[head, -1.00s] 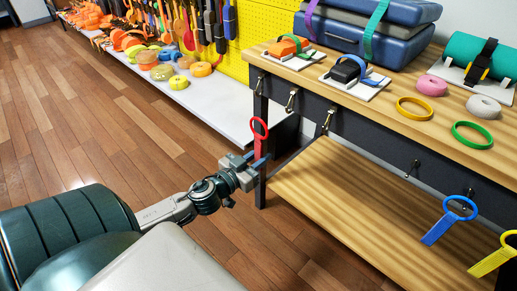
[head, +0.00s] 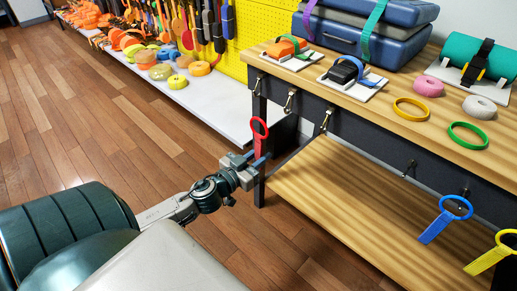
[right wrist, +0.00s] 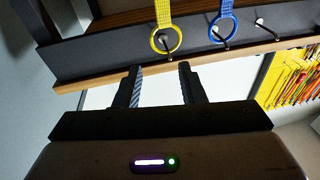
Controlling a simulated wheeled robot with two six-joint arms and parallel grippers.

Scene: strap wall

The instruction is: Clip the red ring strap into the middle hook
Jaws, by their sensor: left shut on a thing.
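My left gripper (head: 246,171) is shut on the red ring strap (head: 259,147). The strap stands upright with its ring at the top, out in front of the bench's left end and apart from any hook. A bare dark hook (head: 409,167) sticks out of the bench's dark front panel; it also seems to show in the right wrist view (right wrist: 262,23). I cannot tell for sure which hook is the middle one.
The blue ring strap (head: 436,224) and yellow ring strap (head: 489,260) hang at the panel's right. Brassy clips (head: 326,119) hang from its left part. The wooden lower shelf (head: 345,215) is bare. Loose rings (head: 411,109) and cases (head: 365,39) lie on the bench top.

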